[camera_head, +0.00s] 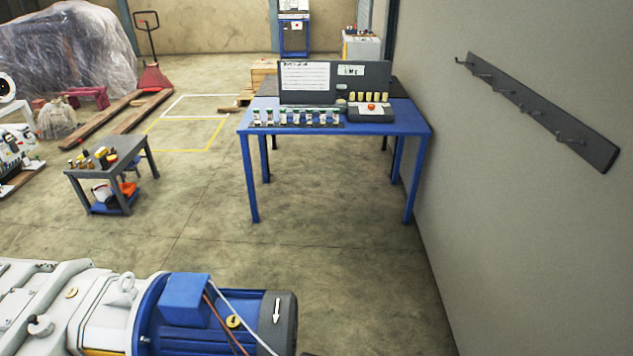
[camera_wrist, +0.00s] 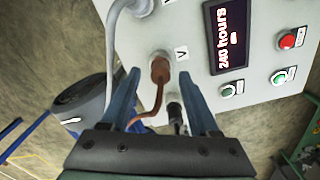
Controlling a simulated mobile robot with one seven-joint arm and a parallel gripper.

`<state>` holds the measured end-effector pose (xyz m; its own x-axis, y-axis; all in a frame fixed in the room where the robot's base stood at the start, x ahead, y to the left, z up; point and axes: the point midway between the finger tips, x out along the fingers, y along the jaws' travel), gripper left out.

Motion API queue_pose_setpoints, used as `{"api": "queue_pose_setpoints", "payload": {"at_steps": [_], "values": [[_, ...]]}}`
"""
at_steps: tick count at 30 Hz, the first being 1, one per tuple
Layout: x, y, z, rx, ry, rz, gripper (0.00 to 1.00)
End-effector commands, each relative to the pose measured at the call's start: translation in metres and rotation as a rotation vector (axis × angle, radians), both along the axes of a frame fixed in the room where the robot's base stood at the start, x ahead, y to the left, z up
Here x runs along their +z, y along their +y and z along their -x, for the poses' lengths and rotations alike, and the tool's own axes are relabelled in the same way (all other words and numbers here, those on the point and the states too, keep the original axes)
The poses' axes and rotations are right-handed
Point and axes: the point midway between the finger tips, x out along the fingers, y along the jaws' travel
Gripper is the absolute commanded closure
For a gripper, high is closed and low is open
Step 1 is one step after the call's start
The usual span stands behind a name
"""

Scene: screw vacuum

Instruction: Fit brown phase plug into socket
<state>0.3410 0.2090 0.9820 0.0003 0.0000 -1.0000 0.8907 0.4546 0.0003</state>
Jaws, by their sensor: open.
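In the wrist view, the brown plug (camera_wrist: 160,69) stands at a socket on the white control panel (camera_wrist: 186,22), its brown cable curving down from it. It appears to be in or against the socket; how deep it sits is unclear. My gripper (camera_wrist: 159,75) is open, with one blue finger on each side of the plug and gaps between them. A dark plug (camera_wrist: 175,111) shows below, near the right finger. A grey plug (camera_wrist: 141,6) and cable are at the top. In the head view, a brown cable (camera_head: 222,318) runs over the blue motor (camera_head: 222,308).
The panel has a display reading "240 hours" (camera_wrist: 229,35), a red button (camera_wrist: 287,41) and green-marked buttons (camera_wrist: 228,90). In the head view, a blue workbench (camera_head: 400,120) stands ahead beside the wall, and a small grey table (camera_head: 125,160) at left. Floor between is clear.

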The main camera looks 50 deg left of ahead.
Motion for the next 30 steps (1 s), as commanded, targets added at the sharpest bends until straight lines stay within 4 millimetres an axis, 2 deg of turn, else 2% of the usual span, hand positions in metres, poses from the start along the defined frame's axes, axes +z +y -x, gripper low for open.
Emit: {"api": "queue_pose_setpoints", "payload": {"at_steps": [9,13,18,26,28,30], "values": [[0.066,0.001,-0.001,-0.001,-0.004,-0.003,0.39],[0.088,0.001,-0.001,0.0,-0.004,-0.003,0.39],[0.104,0.0,0.0,0.0,0.0,-0.001,0.39],[0.107,0.0,0.0,-0.001,0.0,0.0,0.39],[0.11,0.001,-0.006,-0.019,-0.018,-0.014,0.39],[0.121,0.004,-0.024,-0.08,-0.076,-0.057,0.39]]}}
